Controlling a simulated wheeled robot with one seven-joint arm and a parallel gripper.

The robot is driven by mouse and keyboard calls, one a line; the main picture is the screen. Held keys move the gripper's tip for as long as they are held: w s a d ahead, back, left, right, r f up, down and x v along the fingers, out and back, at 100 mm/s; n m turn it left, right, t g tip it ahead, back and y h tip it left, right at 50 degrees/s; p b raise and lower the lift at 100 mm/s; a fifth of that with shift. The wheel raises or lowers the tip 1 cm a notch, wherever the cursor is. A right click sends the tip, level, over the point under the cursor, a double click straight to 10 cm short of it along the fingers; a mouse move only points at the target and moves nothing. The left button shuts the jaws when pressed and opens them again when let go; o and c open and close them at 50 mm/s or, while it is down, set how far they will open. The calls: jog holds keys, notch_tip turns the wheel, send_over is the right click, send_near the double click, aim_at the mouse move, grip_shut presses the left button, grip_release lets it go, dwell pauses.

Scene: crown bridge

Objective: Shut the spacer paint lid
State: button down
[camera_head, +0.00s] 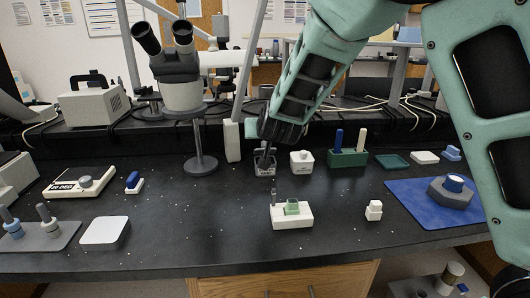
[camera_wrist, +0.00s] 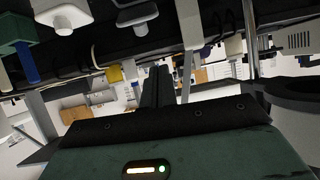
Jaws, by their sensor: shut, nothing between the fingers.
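A white pot with a grey knob (camera_head: 301,161) and a green rack (camera_head: 348,158) stand to the right. A white post (camera_head: 232,141) and a microscope (camera_head: 180,85) stand to the left. A white block with a green piece (camera_head: 291,215) is in front. Bench front-left of the pot is clear.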

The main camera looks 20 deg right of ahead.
jog(key=w+d+h, duration=0.1)
jog(key=w+d, duration=0.1)
send_over(265, 144)
jog(key=w, duration=0.3)
jog(key=f, duration=0.3)
jog(key=shift+s+d+m+t+b, duration=0.25)
jog(key=shift+d+m+t+b, duration=0.05)
jog(key=shift+d+t+b, duration=0.1)
jog(key=shift+s+a+f, duration=0.25)
jog(key=shift+s+f, duration=0.6)
jog(key=shift+f, duration=0.3)
jog(key=shift+s+a+f+b, duration=0.1)
jog(key=shift+s+f+b, duration=0.2)
jog(key=shift+s+f, duration=0.1)
jog(key=shift+s+f, duration=0.1)
